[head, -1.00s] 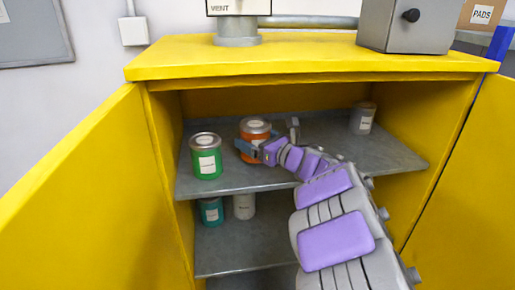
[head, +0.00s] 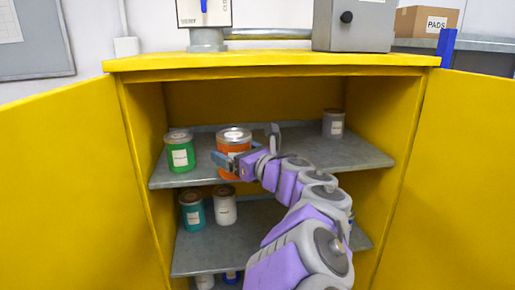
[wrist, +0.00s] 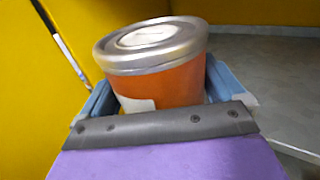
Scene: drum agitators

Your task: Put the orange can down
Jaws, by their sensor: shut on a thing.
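The orange can (head: 234,142) with a silver lid is at the upper shelf (head: 335,150) of the yellow cabinet, right of a green can. My gripper (head: 233,158) is around it, shut on it. In the wrist view the orange can (wrist: 165,75) sits between the blue fingers of my gripper (wrist: 165,98) and looks tilted there. A pale label shows low on its side. Its base is hidden, so I cannot tell whether it touches the shelf.
A green can (head: 180,152) stands to the left and a grey can (head: 333,124) at the back right of the upper shelf. The lower shelf (head: 235,240) holds a teal can (head: 192,211) and a white can (head: 224,206). Both cabinet doors (head: 465,150) are open.

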